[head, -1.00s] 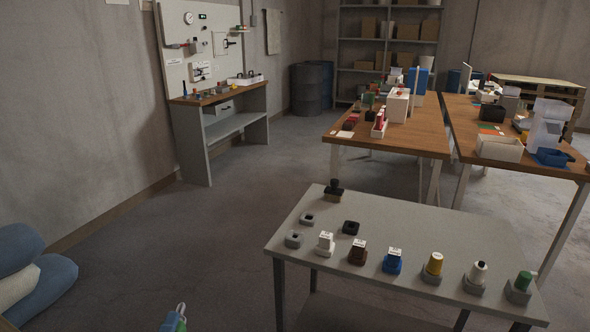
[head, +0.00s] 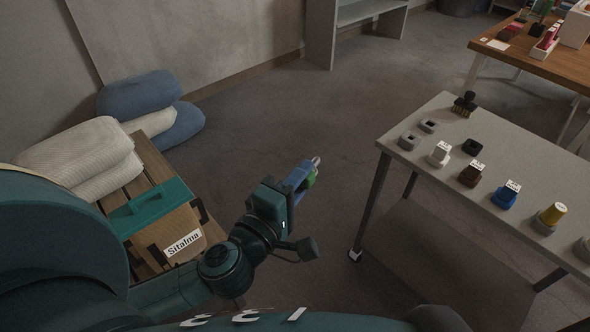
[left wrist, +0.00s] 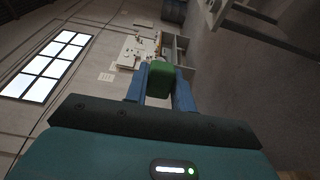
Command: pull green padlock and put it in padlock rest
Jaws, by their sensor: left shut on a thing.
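My left gripper (head: 303,178) is in the middle of the head view, over open floor to the left of the grey table. It is shut on the green padlock (head: 310,180), whose pale shackle sticks out past the blue fingers. In the left wrist view the padlock's green body (left wrist: 160,80) sits between the two blue fingers. No padlock rest can be made out in these frames. My right gripper is not in view.
A grey table (head: 440,125) at the right holds several small stamps and holders. A grey wall bench (head: 350,12) stands at the back. Floor between is clear.

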